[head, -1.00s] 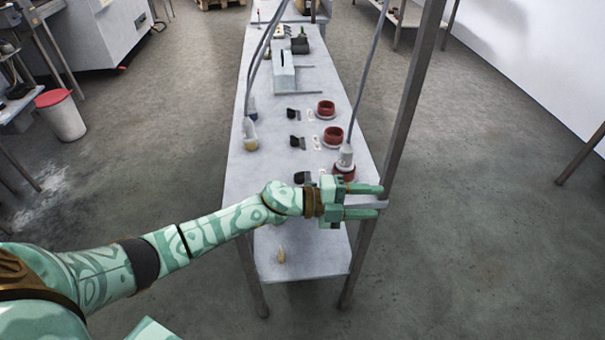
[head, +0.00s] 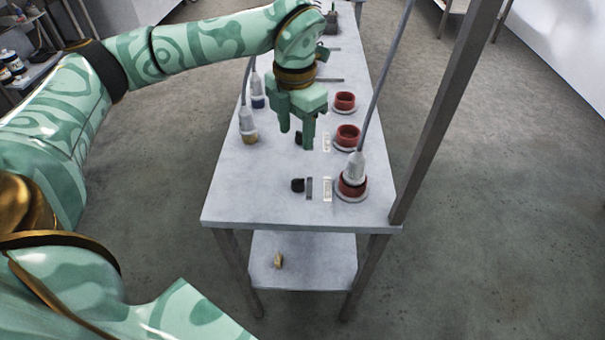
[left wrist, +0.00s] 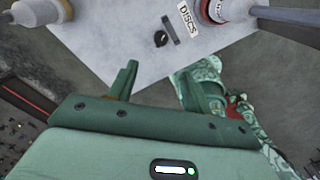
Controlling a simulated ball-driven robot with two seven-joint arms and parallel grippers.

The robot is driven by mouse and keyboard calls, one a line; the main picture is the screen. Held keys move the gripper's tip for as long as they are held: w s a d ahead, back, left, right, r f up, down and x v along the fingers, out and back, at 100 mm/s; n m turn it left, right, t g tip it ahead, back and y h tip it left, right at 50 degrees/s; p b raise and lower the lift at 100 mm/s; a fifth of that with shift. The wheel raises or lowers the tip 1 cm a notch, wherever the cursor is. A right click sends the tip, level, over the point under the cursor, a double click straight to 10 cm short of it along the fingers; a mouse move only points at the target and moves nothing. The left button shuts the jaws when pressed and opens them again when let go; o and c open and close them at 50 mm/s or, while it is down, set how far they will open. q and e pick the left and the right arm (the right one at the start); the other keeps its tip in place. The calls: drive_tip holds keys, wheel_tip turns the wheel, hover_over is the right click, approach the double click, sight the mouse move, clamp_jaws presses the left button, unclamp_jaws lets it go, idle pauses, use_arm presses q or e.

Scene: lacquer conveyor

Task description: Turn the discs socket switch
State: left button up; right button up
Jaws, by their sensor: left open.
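The discs switch has a black knob (head: 297,185) beside a grey plate (head: 309,187), in the row nearest the table's front edge. In the left wrist view the knob (left wrist: 160,39) sits next to a white label (left wrist: 187,20) reading DISCS. My left gripper (head: 296,139) points down over the table, behind this switch in the head view. Its fingers (left wrist: 156,82) are apart with nothing between them, and the knob is clear of them. My right gripper is not in view.
A white plug (head: 353,167) stands in the red front socket (head: 352,189), its cable rising. Other red sockets (head: 347,135) line the right side. Loose-standing plugs (head: 247,122) are at the left edge. A metal post (head: 445,110) rises at the right.

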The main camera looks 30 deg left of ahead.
use_arm(q)
drive_tip(key=b, duration=0.1)
approach(298, 179)
drive_tip(key=shift+s, duration=0.1)
wheel_tip(298, 179, down, 10)
drive_tip(key=b, duration=0.3)
drive_tip(key=shift+r, duration=0.15)
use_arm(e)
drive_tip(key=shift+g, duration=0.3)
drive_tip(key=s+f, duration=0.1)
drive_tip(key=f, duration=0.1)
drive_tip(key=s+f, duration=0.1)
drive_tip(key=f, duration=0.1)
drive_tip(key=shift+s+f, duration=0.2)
use_arm(q)
drive_tip(key=shift+r, duration=0.1)
drive_tip(key=c, duration=1)
